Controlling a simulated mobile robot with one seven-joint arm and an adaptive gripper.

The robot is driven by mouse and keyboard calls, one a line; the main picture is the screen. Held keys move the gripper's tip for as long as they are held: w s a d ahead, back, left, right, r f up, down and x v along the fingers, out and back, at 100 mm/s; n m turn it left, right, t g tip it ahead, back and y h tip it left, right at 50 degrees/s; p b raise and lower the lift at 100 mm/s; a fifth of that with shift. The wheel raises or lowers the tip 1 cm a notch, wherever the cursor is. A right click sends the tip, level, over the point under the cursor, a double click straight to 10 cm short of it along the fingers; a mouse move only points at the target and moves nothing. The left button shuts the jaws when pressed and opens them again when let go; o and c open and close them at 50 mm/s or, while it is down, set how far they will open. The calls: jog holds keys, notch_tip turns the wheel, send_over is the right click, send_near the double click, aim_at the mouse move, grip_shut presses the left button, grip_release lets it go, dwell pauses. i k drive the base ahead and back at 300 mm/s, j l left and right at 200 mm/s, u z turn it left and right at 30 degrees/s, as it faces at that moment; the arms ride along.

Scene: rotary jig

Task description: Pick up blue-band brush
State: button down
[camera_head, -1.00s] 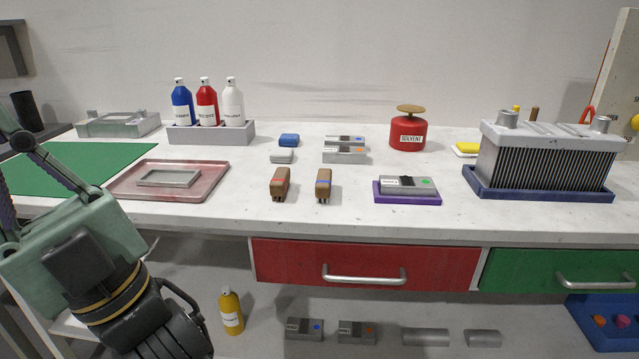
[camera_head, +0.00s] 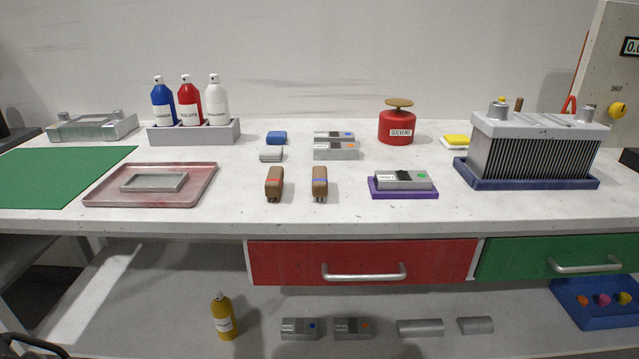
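The blue-band brush (camera_head: 320,183) is a small brown wooden brush with a blue-purple band. It stands on the white bench top near the front edge, bristles toward me. A similar brush with a red band (camera_head: 274,184) stands just to its left, with a gap between them. My gripper is not in the head view, so its opening and distance to the brush cannot be seen.
A purple pad with a grey block (camera_head: 403,182) lies right of the brushes; a pink tray (camera_head: 97,198) lies left. Grey blocks (camera_head: 335,152) and a red solvent can (camera_head: 397,126) stand behind. A red drawer (camera_head: 290,262) is below. Bench around the brushes is clear.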

aim_at(320, 182)
jog(key=u, duration=0.45)
jog(key=l+u, duration=0.15)
jog(key=u, duration=0.3)
jog(key=l+u, duration=0.1)
jog(key=u, duration=0.3)
jog(key=l+u, duration=0.45)
jog(key=k+l+u, duration=0.1)
jog(key=l+u, duration=0.3)
jog(key=l, duration=0.25)
